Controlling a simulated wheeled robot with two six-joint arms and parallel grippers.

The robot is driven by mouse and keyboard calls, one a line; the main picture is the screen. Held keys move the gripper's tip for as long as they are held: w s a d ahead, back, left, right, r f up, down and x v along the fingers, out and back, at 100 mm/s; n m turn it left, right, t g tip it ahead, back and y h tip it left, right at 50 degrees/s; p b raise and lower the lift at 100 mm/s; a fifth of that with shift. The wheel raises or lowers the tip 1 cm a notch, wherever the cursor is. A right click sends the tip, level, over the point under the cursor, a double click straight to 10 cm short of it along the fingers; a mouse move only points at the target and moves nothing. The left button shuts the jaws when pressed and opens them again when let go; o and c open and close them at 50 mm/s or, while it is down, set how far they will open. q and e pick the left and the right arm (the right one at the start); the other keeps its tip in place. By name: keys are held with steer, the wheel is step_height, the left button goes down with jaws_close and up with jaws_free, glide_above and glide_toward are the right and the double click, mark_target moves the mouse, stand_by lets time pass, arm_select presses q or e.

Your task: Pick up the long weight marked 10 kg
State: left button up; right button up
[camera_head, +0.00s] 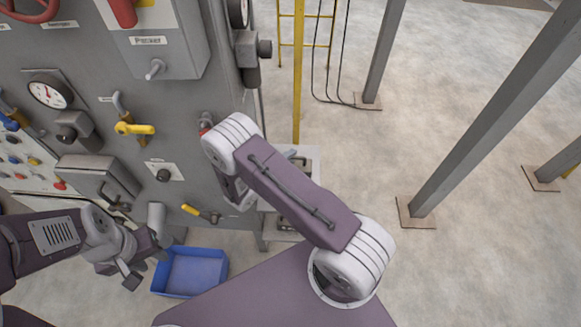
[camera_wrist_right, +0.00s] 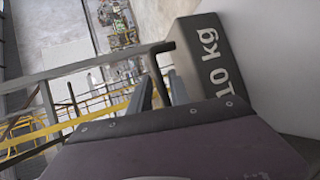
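The dark long weight (camera_wrist_right: 205,60) with white "10 kg" lettering stands out at the upper right of the right wrist view. My right gripper (camera_wrist_right: 150,85) shows beside it, to its left; I see no clear grip on it, and its finger gap is unclear. In the head view my right forearm hides that gripper and part of the small stand (camera_head: 310,152). Dark pieces on the stand are too small to read. My left gripper (camera_head: 147,268) is at the lower left, fingers apart and empty, beside the blue bin.
The grey machine panel (camera_head: 190,110) with valves, gauges and yellow handles fills the left. The blue bin (camera_head: 190,272) is on the floor. Grey posts (camera_head: 490,120) and a yellow ladder (camera_head: 299,60) stand behind. A grey bar (camera_wrist_right: 90,65) crosses the wrist view.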

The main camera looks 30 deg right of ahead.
steer(key=shift+w+d+f, duration=0.2)
steer(key=shift+d+f, duration=0.05)
steer(key=shift+d, duration=0.2)
jaws_close()
steer(key=shift+r, duration=0.15)
stand_by(0.9)
